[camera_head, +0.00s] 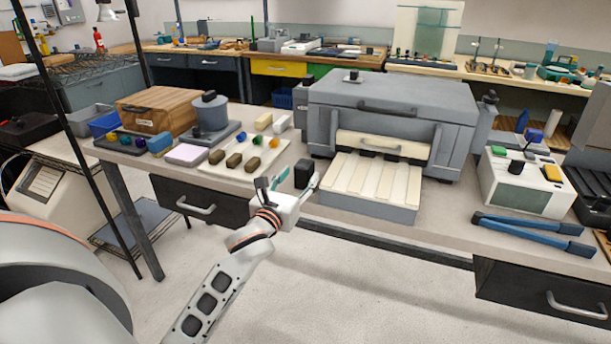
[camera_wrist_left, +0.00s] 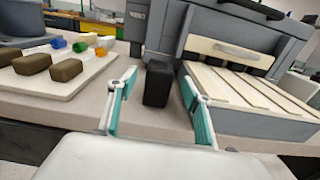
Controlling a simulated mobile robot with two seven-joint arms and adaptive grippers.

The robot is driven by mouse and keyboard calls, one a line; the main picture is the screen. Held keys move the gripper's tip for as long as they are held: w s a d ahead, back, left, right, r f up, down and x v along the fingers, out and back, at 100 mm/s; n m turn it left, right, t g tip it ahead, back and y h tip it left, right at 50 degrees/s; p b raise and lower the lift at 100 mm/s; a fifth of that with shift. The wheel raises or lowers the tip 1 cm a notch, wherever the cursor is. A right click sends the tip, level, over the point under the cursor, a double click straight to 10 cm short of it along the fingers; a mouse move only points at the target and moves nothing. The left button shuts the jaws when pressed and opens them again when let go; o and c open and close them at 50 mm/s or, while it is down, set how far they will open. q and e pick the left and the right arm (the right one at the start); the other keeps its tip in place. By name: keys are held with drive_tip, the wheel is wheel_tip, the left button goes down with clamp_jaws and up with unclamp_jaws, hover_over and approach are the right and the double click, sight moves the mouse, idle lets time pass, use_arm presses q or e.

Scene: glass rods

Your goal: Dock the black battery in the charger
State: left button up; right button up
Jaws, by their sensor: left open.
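The black battery (camera_head: 303,173) stands upright near the front edge of the table, left of the grey slatted unit. My left gripper (camera_head: 294,182) is open, with its teal-padded fingers toward the battery. In the left wrist view the battery (camera_wrist_left: 158,84) shows between the two spread fingers, with clear space on both sides. It looks just beyond or between the fingertips; I cannot tell the depth. My right gripper is out of view.
The large grey case (camera_head: 388,100) and its slatted tray (camera_head: 368,192) stand right of the battery. A white board (camera_head: 222,176) with brown blocks and coloured pieces lies left. A blue-handled tool (camera_head: 535,227) lies near the front right edge.

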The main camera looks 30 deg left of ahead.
sight(300, 172)
use_arm(q)
drive_tip(key=x, duration=0.5)
drive_tip(key=shift+r, duration=0.3)
drive_tip(key=shift+s, duration=0.1)
drive_tip(key=shift+r, duration=0.1)
clamp_jaws()
